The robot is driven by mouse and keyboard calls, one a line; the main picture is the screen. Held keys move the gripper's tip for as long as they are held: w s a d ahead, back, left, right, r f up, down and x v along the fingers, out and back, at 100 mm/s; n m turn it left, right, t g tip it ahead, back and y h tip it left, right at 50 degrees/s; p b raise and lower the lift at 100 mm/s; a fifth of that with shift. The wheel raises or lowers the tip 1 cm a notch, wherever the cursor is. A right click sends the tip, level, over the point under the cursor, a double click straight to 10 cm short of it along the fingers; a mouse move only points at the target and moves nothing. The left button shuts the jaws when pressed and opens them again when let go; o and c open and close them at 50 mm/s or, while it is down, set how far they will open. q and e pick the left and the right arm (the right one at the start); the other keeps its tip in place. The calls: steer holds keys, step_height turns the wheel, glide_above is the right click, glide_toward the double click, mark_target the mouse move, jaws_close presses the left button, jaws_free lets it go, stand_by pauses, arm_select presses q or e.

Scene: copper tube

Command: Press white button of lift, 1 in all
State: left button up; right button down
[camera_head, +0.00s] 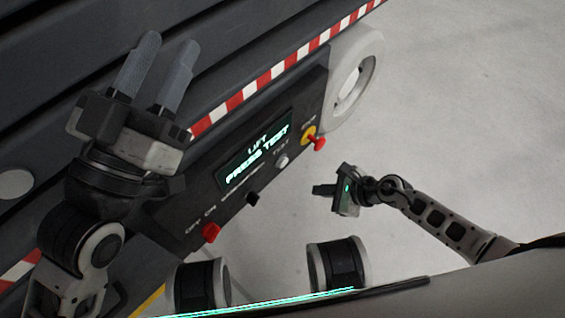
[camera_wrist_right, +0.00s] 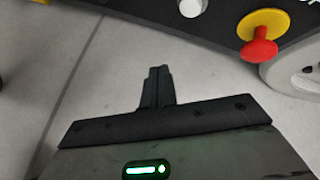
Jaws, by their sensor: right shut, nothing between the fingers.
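The white button (camera_head: 281,162) sits on the dark control panel (camera_head: 245,150) of the lift, between the display and the red stop button. It also shows at the top of the right wrist view (camera_wrist_right: 191,7). My right gripper (camera_head: 318,189) is shut and empty, to the lower right of the white button and apart from it. Its shut fingers (camera_wrist_right: 157,72) point toward the panel in the right wrist view. My left gripper (camera_head: 160,72) is at the upper left in front of the lift, with its two fingers apart and nothing between them.
A red stop button (camera_head: 319,143) on a yellow base is right of the white button. A red switch (camera_head: 211,232) and a black knob (camera_head: 253,198) are lower left on the panel. A pale round ring (camera_head: 368,62) stands beside the panel. Grey floor (camera_head: 450,100) is clear at right.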

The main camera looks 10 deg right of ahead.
mark_target(283, 163)
steer(key=shift+w+d+f+n, duration=0.1)
steer(key=shift+d+f+n, duration=0.2)
steer(key=shift+f+n, duration=0.25)
arm_select(q)
steer(key=shift+s+d+r+m+t+h+b, duration=0.15)
steer(key=shift+r+m+h+b, duration=0.15)
steer(key=shift+r+m+h, duration=0.35)
steer(key=shift+s+a+r+m+t+h+b, duration=0.15)
steer(key=shift+r+m+h+b, duration=0.2)
steer(key=shift+m+h, duration=0.3)
arm_select(e)
steer(key=w+a, duration=0.5)
steer(key=w, duration=0.2)
steer(key=shift+a, duration=0.25)
arm_select(q)
steer(key=shift+d+r, duration=0.1)
steer(key=shift+f, duration=0.2)
steer(key=shift+r, duration=0.15)
